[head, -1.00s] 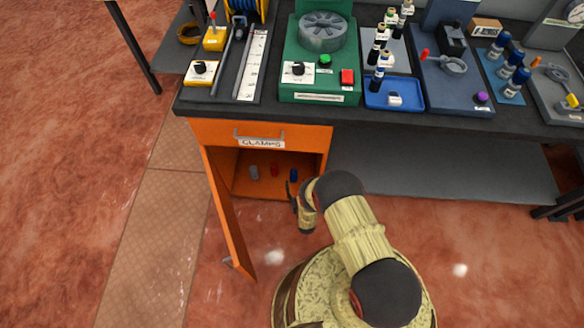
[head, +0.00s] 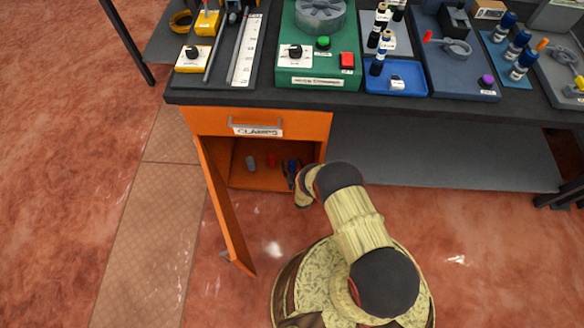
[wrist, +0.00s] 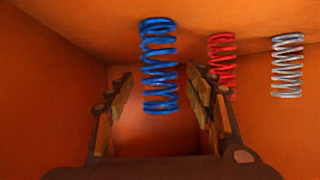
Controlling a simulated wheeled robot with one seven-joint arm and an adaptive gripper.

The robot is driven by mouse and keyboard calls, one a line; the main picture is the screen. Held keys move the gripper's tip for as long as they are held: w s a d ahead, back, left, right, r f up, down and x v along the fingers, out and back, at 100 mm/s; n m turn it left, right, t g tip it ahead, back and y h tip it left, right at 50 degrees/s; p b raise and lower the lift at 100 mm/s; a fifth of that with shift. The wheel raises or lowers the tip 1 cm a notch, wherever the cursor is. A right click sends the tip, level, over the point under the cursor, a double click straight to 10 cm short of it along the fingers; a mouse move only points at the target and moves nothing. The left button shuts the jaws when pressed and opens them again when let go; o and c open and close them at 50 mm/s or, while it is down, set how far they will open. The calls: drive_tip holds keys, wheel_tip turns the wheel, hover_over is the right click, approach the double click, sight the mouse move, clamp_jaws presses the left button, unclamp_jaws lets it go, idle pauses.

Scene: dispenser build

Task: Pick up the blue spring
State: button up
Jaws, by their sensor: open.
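The blue spring (head: 292,165) stands inside the open orange cabinet, at the right of the springs in the head view. In the wrist view, the blue spring (wrist: 159,65) is large and lies between the two fingers of my gripper (wrist: 163,82). The fingers are open, with a gap on each side of the spring. In the head view my gripper (head: 289,177) reaches into the cabinet at the blue spring, and its fingers partly hide it.
A red spring (head: 271,160) and a grey spring (head: 250,163) stand left of the blue one. The orange cabinet door (head: 227,205) hangs open on the left. The drawer marked CLAMPS (head: 257,130) is above. The cabinet walls are close around my gripper.

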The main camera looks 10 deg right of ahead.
drive_tip(key=shift+c, duration=0.9)
drive_tip(key=c, duration=1.1)
